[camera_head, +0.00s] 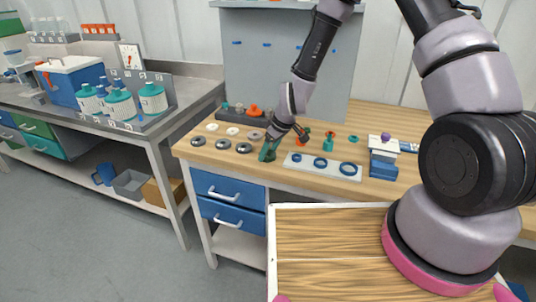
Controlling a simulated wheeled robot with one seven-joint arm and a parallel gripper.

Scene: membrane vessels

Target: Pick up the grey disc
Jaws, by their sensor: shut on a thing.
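A grey disc (255,135) lies flat on the wooden bench top, at the right end of a row with two white discs. The view is too small to show the fingers clearly. I cannot tell whether the teal piece touches the bench. The grey disc shows a small gap or slight overlap with my arm; I cannot tell if they touch.
Several dark rings with grey centres (222,144) lie left of my gripper. A white plate with blue rings (322,166) lies to the right, near a blue stand (383,160). Teal and orange parts (328,143) stand behind the plate. A grey panel (250,62) rises behind.

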